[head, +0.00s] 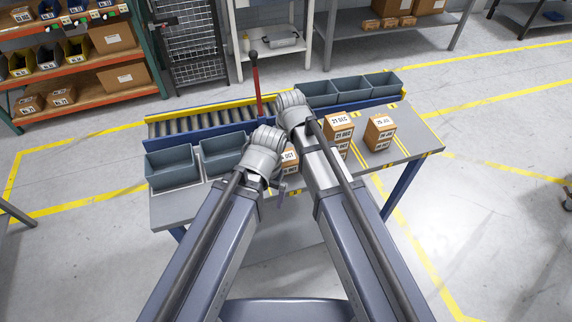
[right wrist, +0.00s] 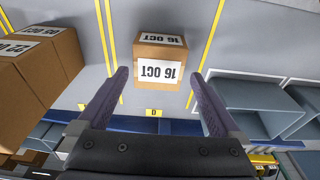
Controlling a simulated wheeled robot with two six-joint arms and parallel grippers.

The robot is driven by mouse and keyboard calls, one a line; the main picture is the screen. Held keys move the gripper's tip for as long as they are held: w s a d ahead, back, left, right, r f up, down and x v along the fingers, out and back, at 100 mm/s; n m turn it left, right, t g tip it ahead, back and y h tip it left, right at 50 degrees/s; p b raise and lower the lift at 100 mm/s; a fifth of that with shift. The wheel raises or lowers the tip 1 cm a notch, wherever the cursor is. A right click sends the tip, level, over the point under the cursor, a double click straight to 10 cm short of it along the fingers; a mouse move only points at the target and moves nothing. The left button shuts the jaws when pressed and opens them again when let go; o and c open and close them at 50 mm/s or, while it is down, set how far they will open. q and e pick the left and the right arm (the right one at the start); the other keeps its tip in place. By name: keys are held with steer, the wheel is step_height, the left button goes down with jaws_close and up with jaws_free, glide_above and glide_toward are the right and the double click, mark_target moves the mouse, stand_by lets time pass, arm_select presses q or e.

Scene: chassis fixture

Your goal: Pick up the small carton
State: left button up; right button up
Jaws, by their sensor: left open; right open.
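A small brown carton (right wrist: 161,48) with a white label reading 16 OCT stands on the grey table top (right wrist: 215,50). In the right wrist view it lies ahead of and between the fingers of my right gripper (right wrist: 157,76), which is open and empty. In the head view only part of this carton (head: 291,169) shows between my two forearms. My left gripper (head: 285,190) is open beside it, partly hidden by its own wrist. My right gripper is hidden behind its arm in the head view.
Stacked cartons (head: 340,130) and another carton (head: 381,133) stand to the right. Grey bins (head: 170,166) line the left and more bins (head: 353,90) the back right. A roller conveyor (head: 195,124) runs along the back, near a red lever (head: 257,88).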

mark_target(286, 157)
steer(key=shift+f, duration=0.1)
steer(key=f+b, duration=0.5)
steer(key=shift+w+f, duration=0.1)
steer(key=shift+w, duration=0.25)
steer(key=shift+c, duration=0.5)
steer(key=c, duration=1.3)
